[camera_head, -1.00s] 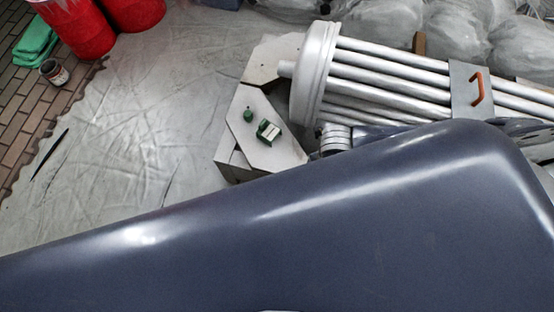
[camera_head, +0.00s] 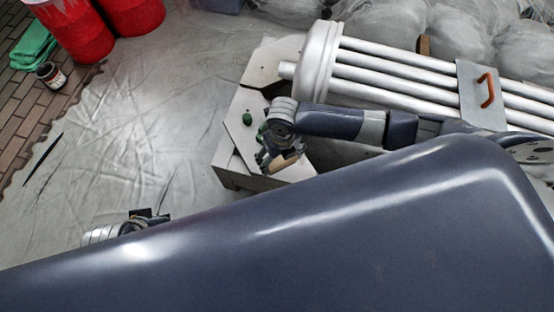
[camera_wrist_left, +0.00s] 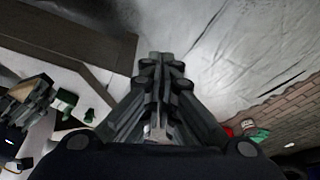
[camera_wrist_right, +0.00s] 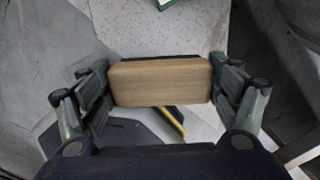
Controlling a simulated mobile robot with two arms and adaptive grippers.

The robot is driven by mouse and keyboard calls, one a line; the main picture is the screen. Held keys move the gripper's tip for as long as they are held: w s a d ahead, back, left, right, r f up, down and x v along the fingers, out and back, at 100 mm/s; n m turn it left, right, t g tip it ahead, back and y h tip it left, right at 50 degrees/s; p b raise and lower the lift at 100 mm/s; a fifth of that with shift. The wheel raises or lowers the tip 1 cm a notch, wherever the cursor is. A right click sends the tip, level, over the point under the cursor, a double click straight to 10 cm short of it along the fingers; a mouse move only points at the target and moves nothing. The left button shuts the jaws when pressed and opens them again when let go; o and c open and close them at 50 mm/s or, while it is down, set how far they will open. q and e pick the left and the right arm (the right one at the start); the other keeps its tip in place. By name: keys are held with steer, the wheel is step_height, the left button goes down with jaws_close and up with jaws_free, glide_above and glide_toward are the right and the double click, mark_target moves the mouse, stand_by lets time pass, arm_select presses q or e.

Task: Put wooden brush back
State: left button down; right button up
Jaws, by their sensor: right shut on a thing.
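The wooden brush (camera_wrist_right: 160,82) is a light brown block with a dark strip along its far edge. My right gripper (camera_wrist_right: 160,85) is shut on it, with one finger at each end. In the head view, my right gripper (camera_head: 276,158) holds the brush (camera_head: 285,163) over the front part of the white box (camera_head: 236,140). My left gripper (camera_wrist_left: 160,65) has its fingers together and nothing shows between them. In the head view only a piece of it (camera_head: 148,216) shows above my own dark body, over the sheeted floor.
A small green item (camera_head: 247,118) stands on the white box. A silver tube bundle (camera_head: 400,72) with an orange handle lies behind. Red buckets (camera_head: 80,35), green cloth (camera_head: 33,46) and a jar (camera_head: 50,75) are at upper left. The sheeted floor (camera_head: 165,120) between is mostly clear.

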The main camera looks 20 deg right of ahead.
mark_target(277, 160)
steer(key=shift+w+a, duration=0.35)
steer(key=shift+w, duration=0.1)
arm_select(q)
steer(key=shift+s+f+b, duration=0.15)
steer(key=shift+f+b, duration=0.05)
steer(key=shift+b, duration=0.6)
arm_select(e)
steer(key=shift+f, duration=1.75)
steer(key=shift+f, duration=0.15)
steer(key=o, duration=1.3)
